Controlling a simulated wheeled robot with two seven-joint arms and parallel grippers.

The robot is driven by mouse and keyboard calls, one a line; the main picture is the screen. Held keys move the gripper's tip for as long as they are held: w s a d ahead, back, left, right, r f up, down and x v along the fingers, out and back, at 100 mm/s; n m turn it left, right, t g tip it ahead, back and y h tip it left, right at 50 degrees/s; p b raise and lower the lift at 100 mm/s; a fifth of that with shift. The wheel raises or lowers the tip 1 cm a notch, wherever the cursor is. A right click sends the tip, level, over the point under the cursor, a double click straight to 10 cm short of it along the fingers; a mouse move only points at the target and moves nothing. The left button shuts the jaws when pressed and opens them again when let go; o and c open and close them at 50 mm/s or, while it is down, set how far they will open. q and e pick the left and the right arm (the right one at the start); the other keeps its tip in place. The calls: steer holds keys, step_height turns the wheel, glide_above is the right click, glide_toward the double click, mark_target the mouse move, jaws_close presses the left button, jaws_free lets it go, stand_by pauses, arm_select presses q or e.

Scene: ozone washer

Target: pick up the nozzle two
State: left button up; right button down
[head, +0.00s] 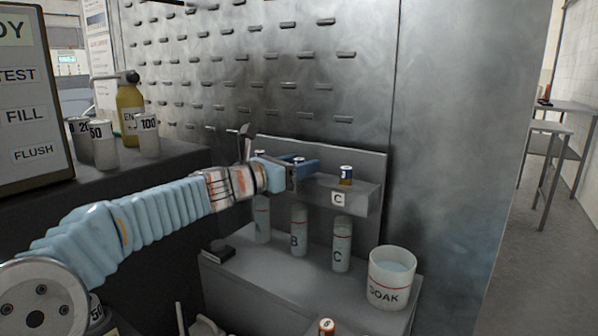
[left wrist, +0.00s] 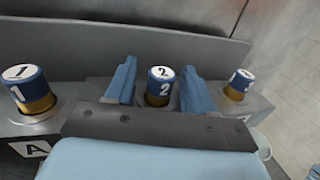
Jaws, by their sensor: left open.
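Nozzle two (left wrist: 161,88), a blue cap marked 2 over a brass base, stands upright in the rack (left wrist: 222,41). In the head view only its top (head: 299,159) shows, behind my left gripper (head: 305,168). In the left wrist view my left gripper (left wrist: 160,85) is open, with one blue finger on each side of nozzle two. Nozzle one (left wrist: 27,88) stands to the left and another nozzle (left wrist: 239,84) to the right, also seen in the head view (head: 346,173).
Tubes marked A, B (head: 299,232) and C (head: 341,246) stand below the rack. A SOAK beaker (head: 390,280) sits on the grey bench (head: 300,300) at right. A metal panel (head: 350,100) rises behind. Cups (head: 148,138) and a yellow bottle (head: 130,108) stand at left.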

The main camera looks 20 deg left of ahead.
mark_target(299, 159)
arm_select(q)
jaws_close()
steer(key=shift+r+p, duration=0.3)
steer(key=shift+r, duration=0.25)
step_height(299, 159, up, 5)
steer(key=shift+f+p, duration=0.15)
steer(key=shift+p, duration=0.7)
step_height(299, 159, up, 12)
